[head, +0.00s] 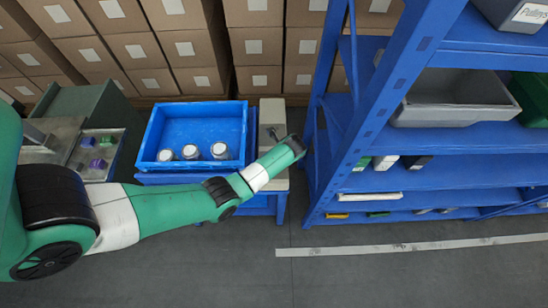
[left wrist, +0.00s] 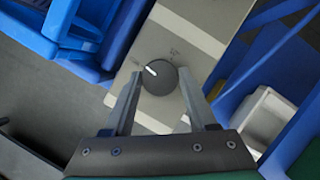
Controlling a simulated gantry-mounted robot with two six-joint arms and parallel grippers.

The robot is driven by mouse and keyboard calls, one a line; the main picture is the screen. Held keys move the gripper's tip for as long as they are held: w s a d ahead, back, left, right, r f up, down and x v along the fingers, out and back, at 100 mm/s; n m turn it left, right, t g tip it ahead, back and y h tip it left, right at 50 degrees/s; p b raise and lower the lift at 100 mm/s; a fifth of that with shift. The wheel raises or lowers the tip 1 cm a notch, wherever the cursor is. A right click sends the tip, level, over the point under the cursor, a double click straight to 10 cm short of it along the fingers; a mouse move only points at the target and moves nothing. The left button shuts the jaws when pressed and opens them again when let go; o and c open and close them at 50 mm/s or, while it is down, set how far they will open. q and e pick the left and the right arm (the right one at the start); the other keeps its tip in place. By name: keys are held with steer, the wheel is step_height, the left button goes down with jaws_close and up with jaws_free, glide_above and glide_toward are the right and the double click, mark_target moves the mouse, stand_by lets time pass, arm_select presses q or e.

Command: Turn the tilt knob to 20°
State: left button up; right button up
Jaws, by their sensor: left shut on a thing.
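The tilt knob (left wrist: 158,78) is a round dark knob on a grey panel (left wrist: 187,20), seen in the left wrist view. Its white pointer mark points to the upper left, toward a small label too blurred to read. Another small label lies above the knob. My left gripper (left wrist: 160,74) is shut on the knob, with one finger on each side of it. In the head view the grey panel (head: 272,108) stands right of the blue tray, and my left arm reaches over it, hiding most of the gripper and knob. My right gripper is not in view.
A blue tray (head: 150,128) with several round white-topped containers (head: 219,150) sits left of the panel. A tall blue shelf rack (head: 352,150) with bins stands close on the right. Stacked cardboard boxes (head: 130,45) line the back. The floor in front is clear.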

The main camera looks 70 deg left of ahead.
arm_select(q)
steer(key=m+t+p, duration=0.1)
steer(key=m+p, duration=0.2)
steer(key=p, duration=0.1)
steer(key=m+t+p, duration=0.1)
steer(key=m+p, duration=0.2)
steer(key=p, duration=0.1)
steer(key=m+t+p, duration=0.1)
steer(key=m+p, duration=0.3)
steer(key=shift+s+a+r+t+h+p, duration=0.1)
steer(key=shift+s+r+t+h+p, duration=0.2)
steer(key=shift+p, duration=0.05)
steer(key=shift+w+f+m+p, duration=0.1)
steer(key=shift+f+m+p, duration=0.1)
steer(key=shift+m+p, duration=0.3)
steer(key=shift+f+m+t, duration=0.1)
steer(key=shift+m+t, duration=0.2)
steer(key=shift+m, duration=0.2)
steer(key=o, duration=1.4)
steer(key=shift+h, duration=0.3)
steer(key=shift+c, duration=0.2)
